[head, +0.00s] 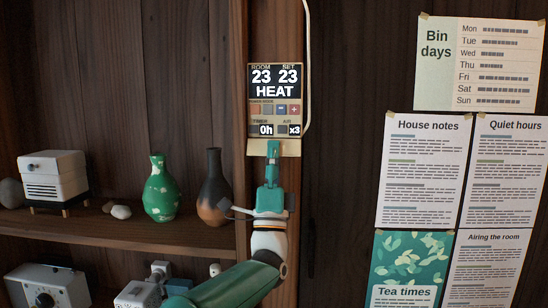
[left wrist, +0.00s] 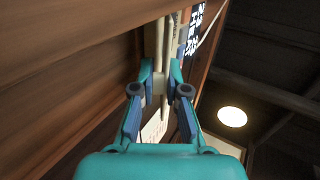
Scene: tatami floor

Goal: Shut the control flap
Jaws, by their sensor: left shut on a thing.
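The wall control panel (head: 275,97) hangs on a wooden post and reads ROOM 23, SET 23, HEAT. Its buttons, timer 0h and air x3 fields are uncovered. The beige control flap (head: 291,148) shows as a short strip along the panel's lower edge; its exact angle is hard to tell. My left gripper (head: 273,150) reaches up from below to the flap's middle and covers part of it. In the left wrist view, my left gripper (left wrist: 161,77) has its fingertips closed on the pale flap (left wrist: 159,82). My right gripper is not in view.
A white cable (head: 307,60) runs down the panel's right side. A dark vase (head: 213,185) and a green vase (head: 160,190) stand on the shelf left of my gripper. Paper notices (head: 425,165) cover the right wall. A lamp (left wrist: 232,116) glows in the left wrist view.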

